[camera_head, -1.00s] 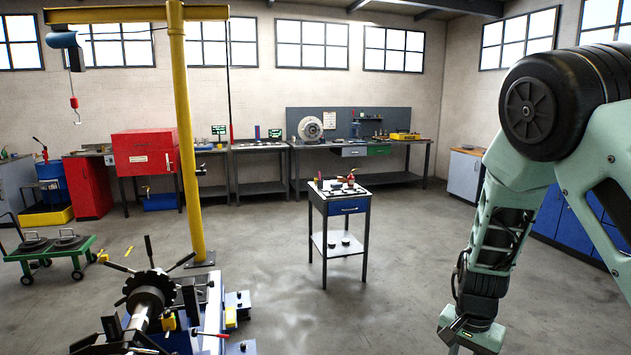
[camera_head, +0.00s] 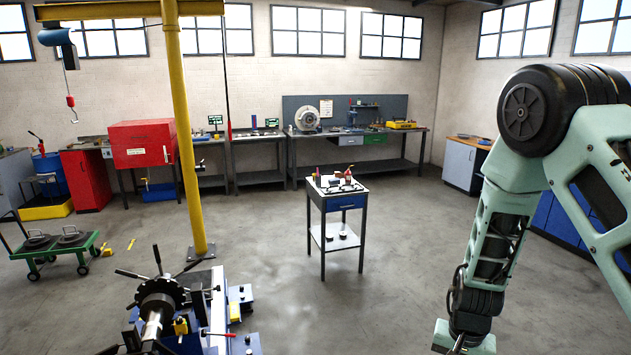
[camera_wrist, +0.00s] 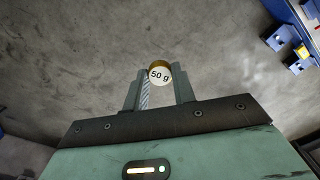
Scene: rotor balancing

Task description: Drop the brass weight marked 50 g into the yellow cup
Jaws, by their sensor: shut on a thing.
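My gripper (camera_wrist: 160,84) is shut on the brass weight (camera_wrist: 159,64), whose white face reads "50 g" in the wrist view. The weight sits between the two fingertips, with bare grey floor beneath it. In the head view my arm hangs down at the right and the fingertips are below the picture's edge, so the weight does not show there.
A small trolley table (camera_head: 345,203) with several small items stands mid-room. A machine with a toothed rotor (camera_head: 160,298) is at the lower left, near a yellow post (camera_head: 187,150). Workbenches (camera_head: 390,130) line the back wall. Floor between trolley and arm is clear.

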